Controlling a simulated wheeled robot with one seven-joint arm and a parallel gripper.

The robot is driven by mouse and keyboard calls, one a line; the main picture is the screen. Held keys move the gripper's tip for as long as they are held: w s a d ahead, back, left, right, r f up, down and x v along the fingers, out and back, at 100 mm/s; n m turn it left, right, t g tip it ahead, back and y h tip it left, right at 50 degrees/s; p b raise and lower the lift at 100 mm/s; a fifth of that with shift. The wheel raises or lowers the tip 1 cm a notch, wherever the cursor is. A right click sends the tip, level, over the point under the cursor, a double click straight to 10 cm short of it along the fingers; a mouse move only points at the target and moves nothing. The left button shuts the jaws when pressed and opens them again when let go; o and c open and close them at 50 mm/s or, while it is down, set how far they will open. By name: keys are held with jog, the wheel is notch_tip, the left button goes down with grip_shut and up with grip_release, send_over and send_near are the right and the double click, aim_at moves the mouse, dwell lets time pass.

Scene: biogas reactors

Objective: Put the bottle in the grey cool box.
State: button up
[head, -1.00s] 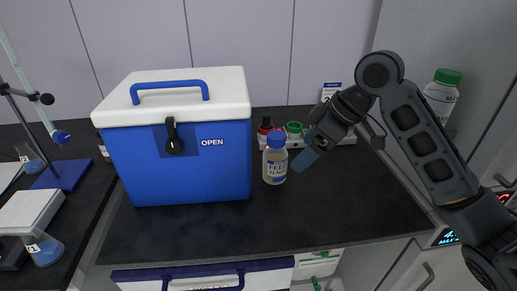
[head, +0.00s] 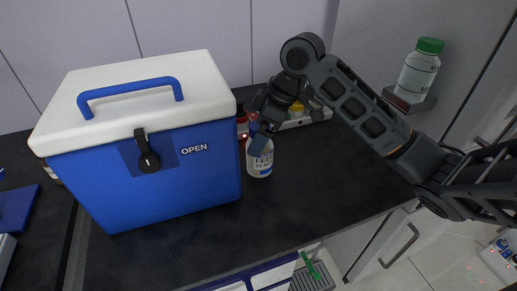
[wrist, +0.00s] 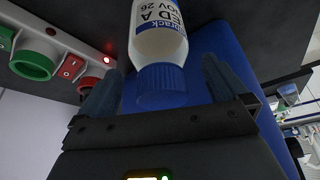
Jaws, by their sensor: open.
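A clear bottle with a blue cap and a white-and-blue "FEED A" label (head: 260,162) stands upright on the dark bench, just right of the cool box. My gripper (head: 263,136) is open at the bottle's top and partly hides its cap. In the wrist view the blue cap (wrist: 162,84) lies between the two spread fingers (wrist: 162,76), with a gap visible on each side. The cool box (head: 150,180) has a blue body, a white lid (head: 140,95), a blue handle and a black front latch beside the word "OPEN". Its lid is down. I see no grey cool box.
A rack with red and green round fittings (wrist: 45,60) stands behind the bottle. A white bottle with a green cap (head: 418,72) sits on a wall shelf at right. The bench front (head: 300,215) is clear. A white cabinet (head: 385,250) stands below right.

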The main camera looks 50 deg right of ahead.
jog(key=x, duration=0.2)
jog(key=shift+a+f, duration=0.15)
jog(key=shift+f, duration=0.2)
jog(key=shift+c, duration=0.3)
jog(key=c, duration=1.3)
jog(key=shift+c, duration=0.9)
jog(key=shift+r, duration=0.15)
